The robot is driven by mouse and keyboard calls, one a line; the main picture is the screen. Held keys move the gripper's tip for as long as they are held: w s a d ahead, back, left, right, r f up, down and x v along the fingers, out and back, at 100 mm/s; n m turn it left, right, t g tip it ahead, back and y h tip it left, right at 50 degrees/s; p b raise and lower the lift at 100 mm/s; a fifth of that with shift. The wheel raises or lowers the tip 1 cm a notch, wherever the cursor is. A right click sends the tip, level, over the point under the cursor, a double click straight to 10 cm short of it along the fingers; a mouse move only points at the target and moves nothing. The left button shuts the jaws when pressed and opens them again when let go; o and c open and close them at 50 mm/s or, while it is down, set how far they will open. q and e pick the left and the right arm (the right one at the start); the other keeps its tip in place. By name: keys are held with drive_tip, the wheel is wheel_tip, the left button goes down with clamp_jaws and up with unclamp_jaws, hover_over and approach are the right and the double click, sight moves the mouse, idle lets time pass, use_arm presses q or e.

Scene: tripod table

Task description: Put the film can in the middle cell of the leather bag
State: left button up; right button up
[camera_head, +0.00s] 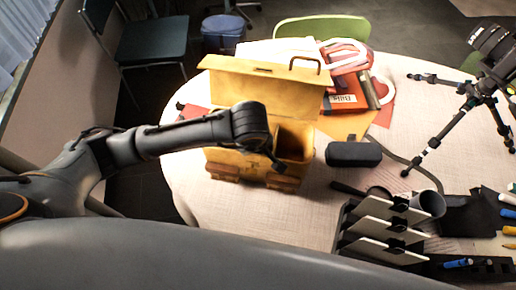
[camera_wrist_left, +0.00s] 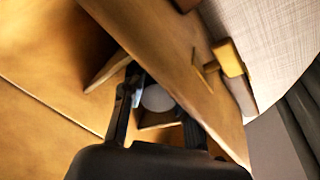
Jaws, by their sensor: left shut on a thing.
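The leather bag (camera_head: 268,95) is tan, stands on the round table and has its lid raised at the back. In the left wrist view its tan inner walls and dividers (camera_wrist_left: 60,70) fill most of the picture. My left gripper (camera_wrist_left: 158,100) is shut on the film can (camera_wrist_left: 157,98), whose round grey end shows between the fingers. The can is down at or inside a compartment; I cannot tell which cell, nor whether it touches the floor. In the head view my left arm covers the gripper, the can and much of the bag's opening. My right gripper is out of view.
A dark case (camera_head: 353,154) lies right of the bag. A white-and-black rack (camera_head: 380,228) and a grey cup (camera_head: 428,203) stand front right. A tripod (camera_head: 470,100) with a camera stands at the right. An orange book (camera_head: 345,102) lies behind. The table's left edge is clear.

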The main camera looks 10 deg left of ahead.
use_arm(q)
drive_tip(key=shift+w+f, duration=0.1)
drive_tip(key=shift+f, duration=0.25)
drive_tip(key=shift+w+f, duration=0.1)
drive_tip(key=shift+f, duration=0.5)
drive_tip(key=g+p, duration=0.1)
drive_tip(key=r+g+p, duration=0.1)
drive_tip(key=shift+w+r+p, duration=0.1)
drive_tip(key=shift+w+p, duration=0.25)
drive_tip(key=shift+p, duration=0.05)
drive_tip(key=shift+w+g+p, duration=0.2)
drive_tip(key=shift+g+p, duration=0.1)
drive_tip(key=shift+g, duration=0.2)
wheel_tip(320, 180, down, 3)
drive_tip(key=shift+f, duration=0.2)
drive_tip(key=shift+f+b, duration=0.55)
drive_tip(key=shift+f, duration=0.05)
